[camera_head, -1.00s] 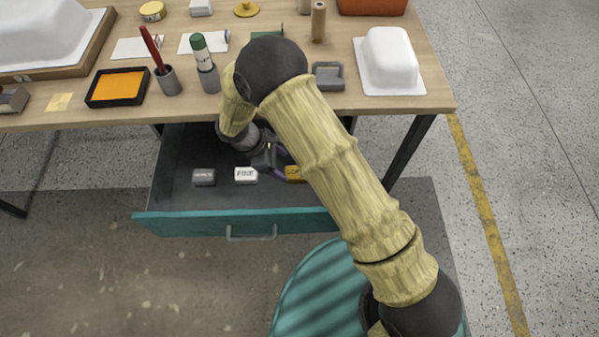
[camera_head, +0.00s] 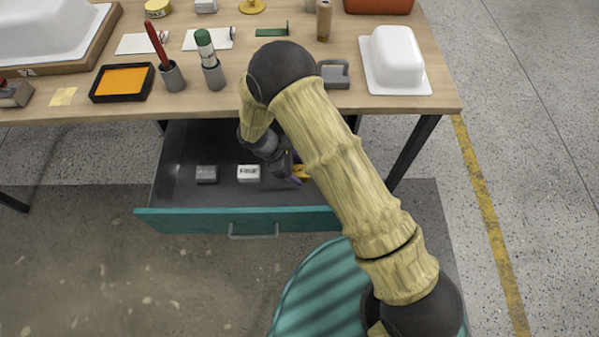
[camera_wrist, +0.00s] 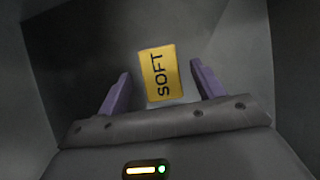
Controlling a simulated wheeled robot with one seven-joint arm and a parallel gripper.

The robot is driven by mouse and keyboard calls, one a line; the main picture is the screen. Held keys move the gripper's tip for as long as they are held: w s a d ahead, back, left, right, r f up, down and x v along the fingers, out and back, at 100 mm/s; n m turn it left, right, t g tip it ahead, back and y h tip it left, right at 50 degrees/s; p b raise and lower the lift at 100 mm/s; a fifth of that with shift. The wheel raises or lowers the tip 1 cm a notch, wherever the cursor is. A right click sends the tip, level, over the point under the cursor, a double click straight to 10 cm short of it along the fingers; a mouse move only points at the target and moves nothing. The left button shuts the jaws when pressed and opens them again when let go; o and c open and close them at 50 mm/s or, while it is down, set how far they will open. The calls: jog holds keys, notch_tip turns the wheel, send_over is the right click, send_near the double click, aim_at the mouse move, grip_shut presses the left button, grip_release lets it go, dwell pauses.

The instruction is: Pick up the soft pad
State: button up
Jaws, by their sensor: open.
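The soft pad (camera_wrist: 160,74) is a yellow block with the black word SOFT on it. It lies on the dark floor of the open drawer. In the head view a small part of the yellow pad (camera_head: 301,171) shows beside my arm, which hides the rest. My gripper (camera_wrist: 160,85) has two purple fingers, open, one on each side of the pad in the wrist view, with gaps between them and the pad. In the head view my gripper (camera_head: 293,176) is low in the drawer. I cannot tell how far above the pad the fingertips are.
The open drawer's teal front (camera_head: 190,221) and walls surround my gripper. A white pad (camera_head: 249,173) and a grey pad (camera_head: 206,174) lie to the left in the drawer. The tabletop (camera_head: 300,104) with cups, trays and a white shell (camera_head: 394,60) is behind the drawer.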

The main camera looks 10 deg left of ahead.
aim_at(298, 170)
jog(key=shift+x, duration=1.05)
jog(key=c, duration=1.1)
jog(key=shift+c, duration=0.3)
jog(key=shift+r, duration=0.1)
notch_tip(298, 170, up, 7)
jog(key=shift+r+p, duration=0.1)
jog(key=shift+p, duration=0.45)
jog(key=s+a, duration=0.4)
jog(key=a, duration=0.4)
jog(key=s+a, duration=0.4)
jog(key=a, duration=0.3)
jog(key=shift+s+a, duration=0.35)
jog(key=shift+s, duration=0.05)
